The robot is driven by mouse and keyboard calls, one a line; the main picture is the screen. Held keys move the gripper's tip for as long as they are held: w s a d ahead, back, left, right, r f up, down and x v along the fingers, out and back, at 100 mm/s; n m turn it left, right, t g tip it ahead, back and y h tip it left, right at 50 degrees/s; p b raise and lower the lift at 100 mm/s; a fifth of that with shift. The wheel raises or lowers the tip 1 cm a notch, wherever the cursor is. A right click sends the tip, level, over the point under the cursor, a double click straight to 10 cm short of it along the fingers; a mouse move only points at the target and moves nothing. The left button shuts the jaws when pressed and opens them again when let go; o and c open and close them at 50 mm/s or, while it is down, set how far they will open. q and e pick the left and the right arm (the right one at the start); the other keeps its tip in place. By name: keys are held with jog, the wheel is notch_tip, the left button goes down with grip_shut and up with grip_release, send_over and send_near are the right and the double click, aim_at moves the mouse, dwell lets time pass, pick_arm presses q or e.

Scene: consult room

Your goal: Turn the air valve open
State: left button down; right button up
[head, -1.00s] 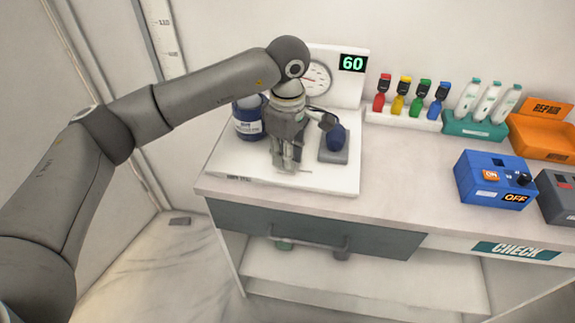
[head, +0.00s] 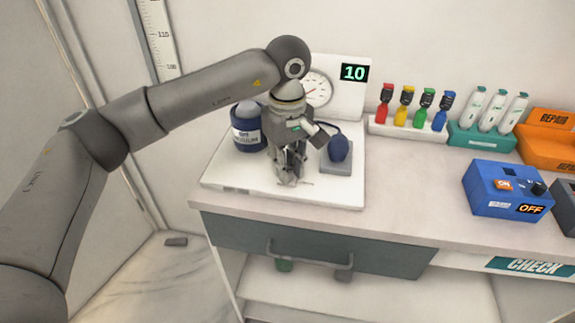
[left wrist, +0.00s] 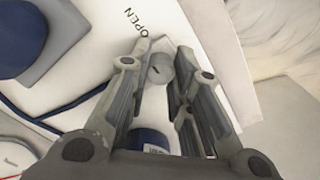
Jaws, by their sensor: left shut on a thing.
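The air valve is a small grey round knob with a dark mark, showing in the left wrist view (left wrist: 160,69) between my fingers, beside the printed word OPEN (left wrist: 137,22). My left gripper (head: 288,178) points down over the white board (head: 330,192) and is shut on the knob; its fingers hide the knob in the head view. In the left wrist view the gripper (left wrist: 164,75) has a finger on each side of it. The display (head: 354,73) reads 10, next to a round gauge (head: 316,87). My right gripper is not in view.
A blue bulb (head: 340,148) on a grey base stands right of the gripper, and a blue jar (head: 246,133) left of it. Coloured bottles (head: 405,109), white tubes (head: 497,110), an orange tray (head: 550,146) and a blue switch box (head: 505,188) stand to the right.

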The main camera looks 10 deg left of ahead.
pick_arm(q)
jog(key=c, duration=1.3)
grip_release()
notch_tip(320, 180, up, 12)
jog(key=shift+r, duration=0.1)
